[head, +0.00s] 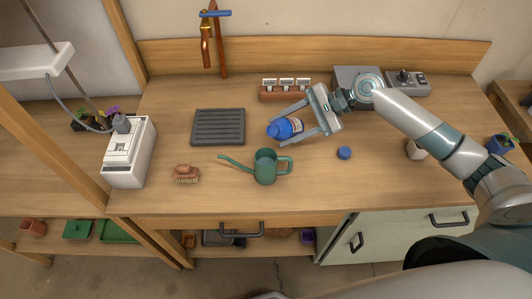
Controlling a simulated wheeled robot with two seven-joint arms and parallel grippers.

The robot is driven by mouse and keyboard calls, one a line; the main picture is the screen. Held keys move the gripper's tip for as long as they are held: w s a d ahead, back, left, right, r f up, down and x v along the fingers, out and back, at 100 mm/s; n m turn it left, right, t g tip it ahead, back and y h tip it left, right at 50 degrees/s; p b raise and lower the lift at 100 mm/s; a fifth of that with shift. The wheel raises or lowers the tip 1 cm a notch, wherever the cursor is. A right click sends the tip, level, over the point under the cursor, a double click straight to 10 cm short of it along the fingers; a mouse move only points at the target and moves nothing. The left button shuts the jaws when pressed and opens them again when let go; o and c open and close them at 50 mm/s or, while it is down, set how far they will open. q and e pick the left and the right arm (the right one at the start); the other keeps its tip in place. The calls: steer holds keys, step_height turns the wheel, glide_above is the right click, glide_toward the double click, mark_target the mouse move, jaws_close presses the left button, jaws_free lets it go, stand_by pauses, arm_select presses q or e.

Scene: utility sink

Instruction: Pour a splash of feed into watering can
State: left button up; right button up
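A blue bottle (285,128) with a pale label is between the fingers of my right gripper (289,128). The fingers lie along its two sides and look closed on it. The bottle is tilted, its blue end toward the lower left, above and to the right of the watering can's opening. I cannot see its mouth clearly or any liquid. The green watering can (266,167) stands upright near the front of the bench, spout to the left, handle to the right. A round blue cap (344,153) lies on the bench to its right. My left gripper is out of view.
A dark ridged mat (218,127), brush (187,174) and white box-shaped device (129,153) are left of the can. A rack of labelled jars (285,90) stands behind the bottle. A copper tap (211,42) rises at the back. The front right of the bench is clear.

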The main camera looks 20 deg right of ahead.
steer(key=shift+w+d+f+h+b, duration=0.15)
steer(key=shift+f+h+b, duration=0.25)
steer(key=shift+f+b, duration=0.7)
stand_by(0.4)
steer(key=shift+w+d+r+n+t+h+b, duration=0.1)
steer(key=shift+d+r+n+t+h+b, duration=0.05)
steer(key=shift+r+n+t+h+b, duration=0.55)
stand_by(1.8)
steer(key=shift+w+d+r+h+b, duration=0.15)
steer(key=shift+r+h+b, duration=0.45)
steer(key=shift+b, duration=0.65)
stand_by(1.2)
steer(key=shift+r+p, duration=0.2)
steer(key=shift+p, duration=0.1)
steer(key=shift+s+a+r+n+t+p, duration=0.2)
steer(key=shift+r+n+t+p, duration=0.15)
steer(key=shift+p, duration=0.75)
